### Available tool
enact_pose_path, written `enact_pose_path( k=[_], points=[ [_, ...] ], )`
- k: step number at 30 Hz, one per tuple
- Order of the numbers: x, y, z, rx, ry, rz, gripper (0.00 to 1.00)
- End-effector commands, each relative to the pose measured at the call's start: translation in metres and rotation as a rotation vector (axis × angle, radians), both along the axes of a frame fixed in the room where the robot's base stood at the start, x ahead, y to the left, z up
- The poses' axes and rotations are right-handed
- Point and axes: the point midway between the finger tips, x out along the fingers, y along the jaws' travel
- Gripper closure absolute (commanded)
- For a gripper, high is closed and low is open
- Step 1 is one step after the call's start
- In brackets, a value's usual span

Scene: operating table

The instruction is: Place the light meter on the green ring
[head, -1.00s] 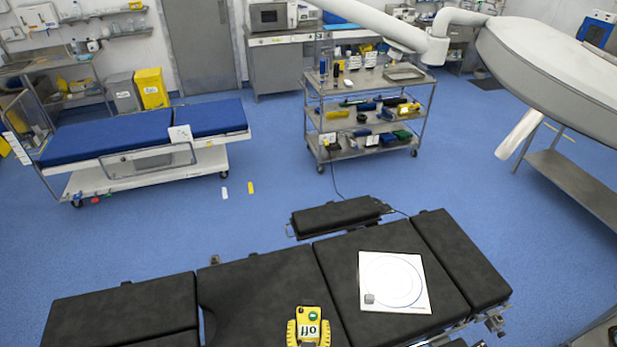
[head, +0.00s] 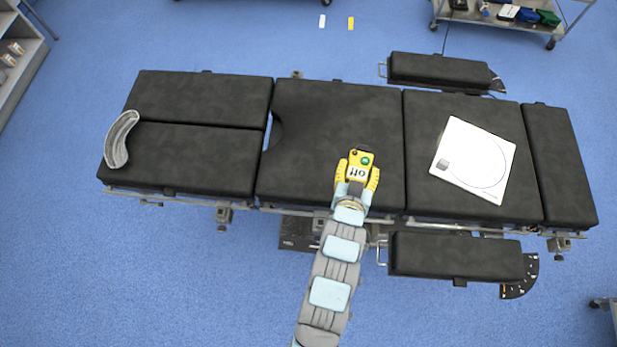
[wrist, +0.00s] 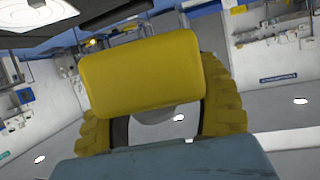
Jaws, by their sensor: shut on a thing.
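My gripper (head: 357,174), with yellow fingers, is shut on a yellow boxy device, apparently the light meter (head: 361,158). The device has a green round spot and a white label with dark marks. In the wrist view it is a plain yellow block (wrist: 140,75) between the fingers (wrist: 160,125). In the head view it appears over the black middle pad of the operating table; its height is unclear. A white square board (head: 454,128) lies on the pad to the right. It bears a thin ring (head: 504,170) that looks bluish, not clearly green.
A small grey block (head: 443,164) sits at the board's left side. A grey kidney-shaped dish (head: 121,139) lies at the table's far left. Black side boards (head: 440,70) flank the table (head: 330,110). The pad between my gripper and the white board is clear.

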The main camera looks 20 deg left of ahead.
Motion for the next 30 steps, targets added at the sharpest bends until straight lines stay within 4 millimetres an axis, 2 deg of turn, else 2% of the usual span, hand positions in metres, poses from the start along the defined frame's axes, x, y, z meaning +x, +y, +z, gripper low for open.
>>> enact_pose_path(
  k=[1,18,24,30],
  points=[
    [0.0,0.002,-0.016,0.001,-0.003,0.009,0.78],
    [-0.008,0.032,-0.099,-0.006,0.0,0.11,0.78],
    [-0.011,0.04,-0.116,-0.007,0.002,0.137,0.78],
    [-0.012,0.043,-0.12,-0.008,0.002,0.149,0.78]
  ],
)
